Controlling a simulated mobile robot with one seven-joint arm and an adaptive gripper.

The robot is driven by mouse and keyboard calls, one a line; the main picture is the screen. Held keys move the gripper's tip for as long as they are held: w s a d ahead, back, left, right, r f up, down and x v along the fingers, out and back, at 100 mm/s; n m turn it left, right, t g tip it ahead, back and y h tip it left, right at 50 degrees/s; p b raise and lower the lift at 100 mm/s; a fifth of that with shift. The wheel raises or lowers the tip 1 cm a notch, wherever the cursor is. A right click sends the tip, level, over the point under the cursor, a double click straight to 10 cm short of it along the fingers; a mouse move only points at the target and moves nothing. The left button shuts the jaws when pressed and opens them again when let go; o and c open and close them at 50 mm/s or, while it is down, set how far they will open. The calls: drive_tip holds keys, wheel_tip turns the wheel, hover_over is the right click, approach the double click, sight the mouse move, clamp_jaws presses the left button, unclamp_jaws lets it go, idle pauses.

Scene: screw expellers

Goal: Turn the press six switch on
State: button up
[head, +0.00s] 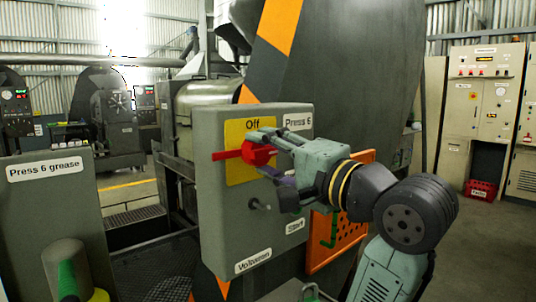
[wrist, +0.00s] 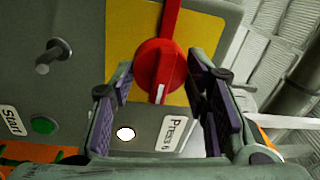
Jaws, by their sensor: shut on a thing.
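The press six switch is a red rotary knob (head: 258,152) with a long red handle, on a yellow plate (head: 238,176) marked "Off". In the head view the handle points left, level. The plate is on the grey control box (head: 222,225), beside a "Press 6" label (head: 298,121). My gripper (head: 268,154) reaches in from the right and is shut on the knob. In the wrist view the red knob (wrist: 159,68) sits between the two purple-padded fingers, with a white mark on it. The fingers hide part of the plate in the head view.
A lever or peg (head: 260,204) sticks out of the box below the switch, near my gripper. A green start button (wrist: 43,125) shows in the wrist view. A "Press 6 grease" box (head: 50,215) stands at left. Open floor (head: 480,240) lies at right.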

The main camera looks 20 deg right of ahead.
idle(0.4)
drive_tip(key=o, duration=1.2)
drive_tip(key=shift+c, duration=0.2)
drive_tip(key=v, duration=1.2)
